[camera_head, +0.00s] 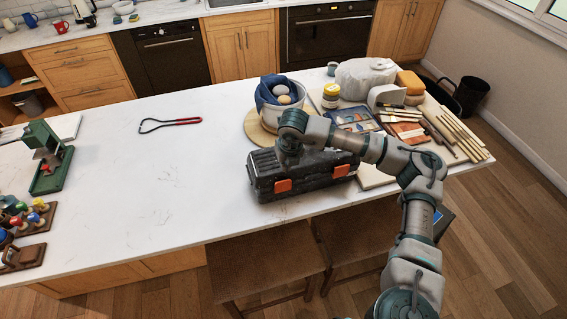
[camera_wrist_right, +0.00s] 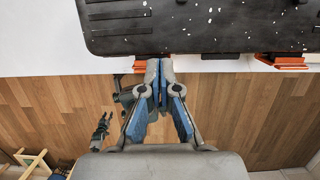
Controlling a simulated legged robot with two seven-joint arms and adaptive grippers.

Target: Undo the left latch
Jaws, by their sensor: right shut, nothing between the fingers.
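A black toolbox (camera_head: 310,173) lies on the white island worktop, lid down. It has two orange latches on its front: the left latch (camera_head: 283,185) and the right latch (camera_head: 340,171). My right gripper (camera_head: 288,160) is over the left part of the box in the head view. In the right wrist view the gripper (camera_wrist_right: 159,78) is shut and empty, its tips by the box's front edge. An orange piece (camera_wrist_right: 143,66) there is partly hidden by the fingers. I cannot tell whether the fingers touch it. My left gripper is out of view.
A pot with a blue cloth (camera_head: 265,92) stands behind the box. Pottery tools and boards (camera_head: 405,130) lie to the right. A red-handled wire tool (camera_head: 170,122) and a green press (camera_head: 45,160) are left. The worktop (camera_head: 150,190) left of the box is mostly clear.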

